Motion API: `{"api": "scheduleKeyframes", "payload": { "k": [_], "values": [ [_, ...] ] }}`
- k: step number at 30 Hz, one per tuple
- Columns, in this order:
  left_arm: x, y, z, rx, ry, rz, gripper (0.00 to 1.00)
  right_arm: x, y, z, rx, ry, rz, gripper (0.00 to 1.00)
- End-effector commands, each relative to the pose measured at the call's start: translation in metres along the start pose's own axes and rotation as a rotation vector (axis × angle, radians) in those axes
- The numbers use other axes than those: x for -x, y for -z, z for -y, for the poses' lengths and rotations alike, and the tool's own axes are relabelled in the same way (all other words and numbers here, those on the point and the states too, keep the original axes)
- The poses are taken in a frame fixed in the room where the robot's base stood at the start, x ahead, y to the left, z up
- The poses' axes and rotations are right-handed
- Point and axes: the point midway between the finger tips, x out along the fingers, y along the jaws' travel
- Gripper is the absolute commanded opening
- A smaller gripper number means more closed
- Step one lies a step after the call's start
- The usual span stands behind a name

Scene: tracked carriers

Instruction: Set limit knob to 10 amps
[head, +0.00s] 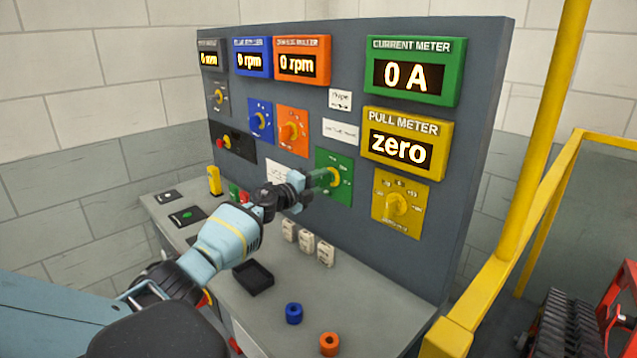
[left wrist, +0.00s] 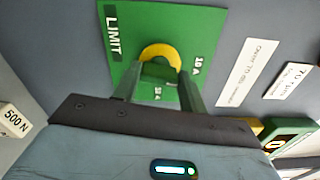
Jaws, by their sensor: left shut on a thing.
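The limit knob (head: 335,178) is yellow and sits on a green plate (head: 346,197) on the upright panel. In the left wrist view the knob (left wrist: 160,53) shows as a yellow ring on the green plate (left wrist: 195,25), marked LIMIT. A 10 A mark is at its right; another mark between the fingers is too small to read surely. My left gripper (head: 318,181) is shut on the knob, with one finger on each side in the left wrist view (left wrist: 160,82). I cannot tell where the knob points. My right gripper is not in view.
The current meter (head: 412,73) reads 0 A and the pull meter (head: 405,144) reads zero. A yellow knob plate (head: 412,222) is to the right.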

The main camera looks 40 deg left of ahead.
Motion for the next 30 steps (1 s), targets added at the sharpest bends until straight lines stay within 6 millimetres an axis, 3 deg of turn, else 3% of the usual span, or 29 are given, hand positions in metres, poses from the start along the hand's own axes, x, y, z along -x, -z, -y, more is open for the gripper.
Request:
{"api": "scheduleKeyframes", "payload": {
  "k": [12, 27, 28, 30],
  "values": [
    [0.0002, -0.0007, -0.0004, 0.158, 0.000, 0.001, 0.19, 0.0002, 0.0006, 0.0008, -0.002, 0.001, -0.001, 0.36],
    [0.0002, -0.0007, -0.0004, 0.172, 0.000, 0.001, 0.19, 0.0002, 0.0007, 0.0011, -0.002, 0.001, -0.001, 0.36],
    [0.0002, -0.0007, -0.0004, 0.172, 0.000, 0.001, 0.46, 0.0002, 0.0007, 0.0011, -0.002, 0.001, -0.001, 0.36],
    [0.0002, -0.0006, -0.0004, 0.171, 0.000, 0.001, 0.55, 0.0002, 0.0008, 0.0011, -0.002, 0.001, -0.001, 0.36]
  ]
}}
